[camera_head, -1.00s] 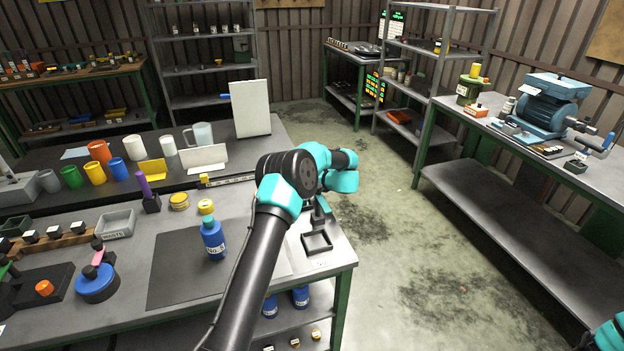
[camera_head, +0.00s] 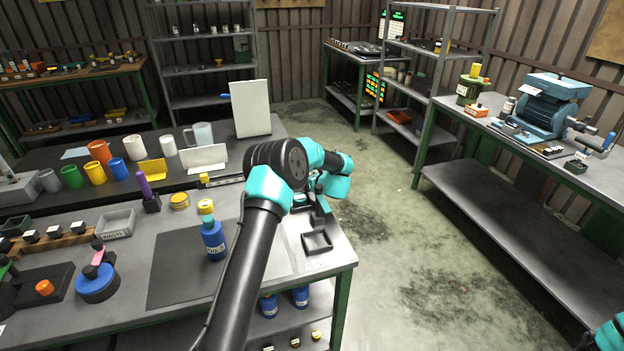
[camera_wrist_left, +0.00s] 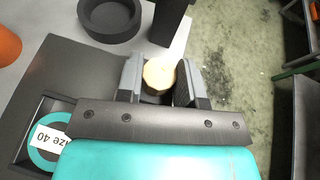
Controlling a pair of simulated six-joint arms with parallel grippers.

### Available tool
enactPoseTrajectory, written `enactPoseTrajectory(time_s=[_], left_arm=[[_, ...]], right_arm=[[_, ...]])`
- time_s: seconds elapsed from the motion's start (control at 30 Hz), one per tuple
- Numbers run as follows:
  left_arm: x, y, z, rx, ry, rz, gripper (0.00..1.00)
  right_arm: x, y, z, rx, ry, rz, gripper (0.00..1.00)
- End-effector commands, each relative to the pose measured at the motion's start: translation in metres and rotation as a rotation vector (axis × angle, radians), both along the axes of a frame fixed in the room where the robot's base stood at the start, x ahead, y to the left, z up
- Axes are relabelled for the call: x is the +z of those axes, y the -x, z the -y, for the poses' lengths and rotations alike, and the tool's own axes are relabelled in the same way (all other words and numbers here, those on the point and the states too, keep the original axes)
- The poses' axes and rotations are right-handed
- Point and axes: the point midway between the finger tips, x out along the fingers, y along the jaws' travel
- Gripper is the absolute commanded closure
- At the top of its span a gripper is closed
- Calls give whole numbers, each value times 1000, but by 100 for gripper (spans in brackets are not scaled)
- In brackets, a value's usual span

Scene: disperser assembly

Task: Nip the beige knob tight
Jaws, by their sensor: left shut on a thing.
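The beige knob (camera_wrist_left: 160,74) shows in the left wrist view between the two grey fingers of my left gripper (camera_wrist_left: 161,84). The fingers are shut on its sides. In the head view my left gripper (camera_head: 306,198) is low at the right end of the near bench, partly behind my own arm, and the knob cannot be made out there. My right gripper is out of view; only a bit of teal shows at the lower right corner.
A blue bottle (camera_head: 213,240) stands on the dark mat (camera_head: 180,275).

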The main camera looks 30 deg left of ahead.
Motion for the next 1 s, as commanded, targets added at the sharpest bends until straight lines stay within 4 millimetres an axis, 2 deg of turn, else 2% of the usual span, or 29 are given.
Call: enactPoseTrajectory(time_s=[0.37,0.4,0.63,1.0], left_arm=[[1,0,0,-30,0,0,89],[1,0,0,-30,0,0,62],[0,0,0,-29,1,0,40],[2,2,4,-29,1,0,40]], right_arm=[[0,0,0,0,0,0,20],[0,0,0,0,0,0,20],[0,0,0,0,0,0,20],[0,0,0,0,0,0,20]])
